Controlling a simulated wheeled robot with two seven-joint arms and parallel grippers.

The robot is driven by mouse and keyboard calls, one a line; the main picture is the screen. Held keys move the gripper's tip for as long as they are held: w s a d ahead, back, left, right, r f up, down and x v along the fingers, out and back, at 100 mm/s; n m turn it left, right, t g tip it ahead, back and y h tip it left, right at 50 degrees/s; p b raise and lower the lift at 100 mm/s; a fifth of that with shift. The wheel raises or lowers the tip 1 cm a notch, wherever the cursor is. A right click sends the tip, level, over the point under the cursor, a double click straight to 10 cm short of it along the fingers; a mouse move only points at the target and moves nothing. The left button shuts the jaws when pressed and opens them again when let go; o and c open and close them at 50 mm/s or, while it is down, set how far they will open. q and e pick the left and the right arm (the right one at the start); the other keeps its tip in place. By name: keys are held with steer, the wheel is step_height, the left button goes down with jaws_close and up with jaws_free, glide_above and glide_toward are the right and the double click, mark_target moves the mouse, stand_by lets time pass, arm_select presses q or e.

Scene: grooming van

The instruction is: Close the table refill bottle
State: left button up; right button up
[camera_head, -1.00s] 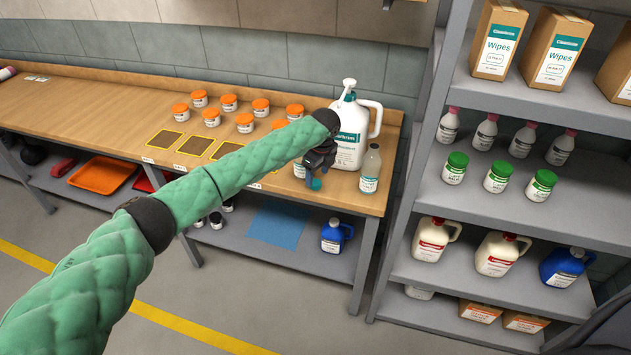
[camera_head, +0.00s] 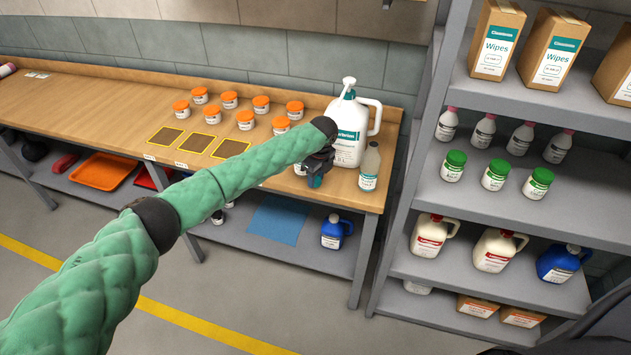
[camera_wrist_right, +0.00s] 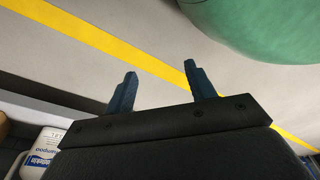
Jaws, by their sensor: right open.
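A small clear bottle with a teal-and-white label (camera_head: 369,168) stands upright at the table's right front. No coloured cap shows on its narrow top. My left gripper (camera_head: 316,177) is low over the tabletop, left of the bottle and apart from it. A small teal piece, perhaps a cap, shows at its fingertips; whether the fingers are shut on it I cannot tell. A large white pump jug (camera_head: 350,130) stands behind, partly hidden by my left arm. My right gripper (camera_wrist_right: 160,85) is open and empty in the right wrist view, above the floor.
Several orange-lidded jars (camera_head: 245,120) and dark mats with yellow borders (camera_head: 195,144) are on the wooden table (camera_head: 90,106). A grey shelf rack (camera_head: 520,215) with bottles and boxes stands close on the right. A blue jug (camera_head: 333,231) sits on the lower shelf.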

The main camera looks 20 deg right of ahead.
mark_target(316, 180)
arm_select(q)
steer(key=shift+r, duration=0.1)
arm_select(e)
steer(key=shift+f, duration=0.15)
arm_select(q)
steer(key=shift+r+b, duration=0.25)
steer(key=shift+b, duration=0.15)
step_height(316, 180, up, 3)
steer(key=shift+r+b, duration=0.1)
steer(key=shift+b, duration=0.95)
steer(key=s+d+r+b, duration=0.4)
steer(key=s+d+r, duration=0.3)
steer(key=s+d, duration=0.1)
arm_select(e)
steer(key=w+a+r, duration=0.2)
steer(key=w+r, duration=0.1)
steer(key=r, duration=0.3)
steer(key=w+a+r, duration=0.3)
steer(key=w+r, duration=0.1)
steer(key=r, duration=0.3)
steer(key=shift+w+a+r+g, duration=0.15)
steer(key=shift+w+a+g, duration=0.15)
steer(key=shift+g, duration=0.1)
arm_select(q)
steer(key=shift+s+d, duration=0.15)
arm_select(e)
steer(key=shift+d, duration=0.1)
